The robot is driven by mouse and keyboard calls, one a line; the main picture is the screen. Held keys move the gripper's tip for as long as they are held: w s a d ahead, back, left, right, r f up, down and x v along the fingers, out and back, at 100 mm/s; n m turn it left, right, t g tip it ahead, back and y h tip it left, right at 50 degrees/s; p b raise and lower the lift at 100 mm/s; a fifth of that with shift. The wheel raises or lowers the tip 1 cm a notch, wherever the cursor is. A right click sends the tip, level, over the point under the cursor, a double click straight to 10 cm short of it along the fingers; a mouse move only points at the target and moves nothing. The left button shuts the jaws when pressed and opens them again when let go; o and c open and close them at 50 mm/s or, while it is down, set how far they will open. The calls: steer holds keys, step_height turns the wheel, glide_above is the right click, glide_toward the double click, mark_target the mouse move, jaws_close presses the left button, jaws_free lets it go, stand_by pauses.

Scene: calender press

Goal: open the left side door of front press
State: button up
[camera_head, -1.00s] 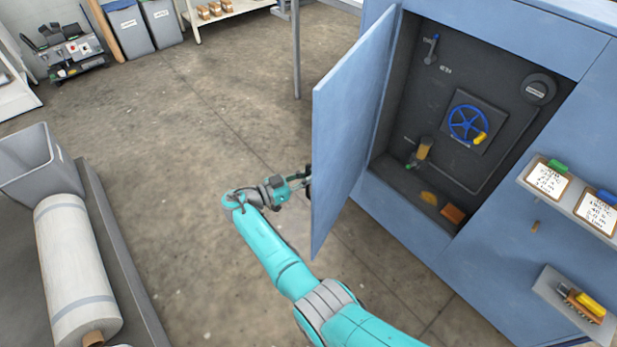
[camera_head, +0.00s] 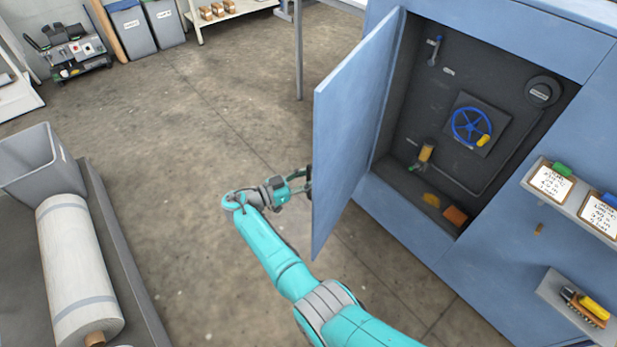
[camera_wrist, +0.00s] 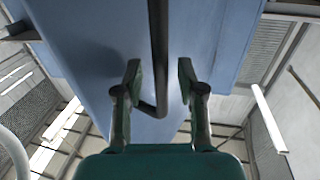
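The blue side door (camera_head: 350,125) of the press stands swung out, well open, at the left of a dark compartment in the head view. My gripper (camera_head: 305,185) is at the door's outer face, low near its free edge. In the wrist view a dark bar handle (camera_wrist: 158,45) on the blue door (camera_wrist: 100,45) runs between the two fingers of my gripper (camera_wrist: 160,80). The fingers are apart, with a visible gap on each side of the bar. The handle is hidden behind the door and gripper in the head view.
The compartment holds a blue handwheel (camera_head: 471,127) and small items on its floor. Shelves with clipboards (camera_head: 552,182) and a brush (camera_head: 583,305) stick out at the right. Floor (camera_head: 220,110) between is clear.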

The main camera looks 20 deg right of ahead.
steer(key=s+a, duration=0.1)
steer(key=a, duration=1)
steer(key=shift+s+a, duration=0.35)
steer(key=shift+s, duration=0.05)
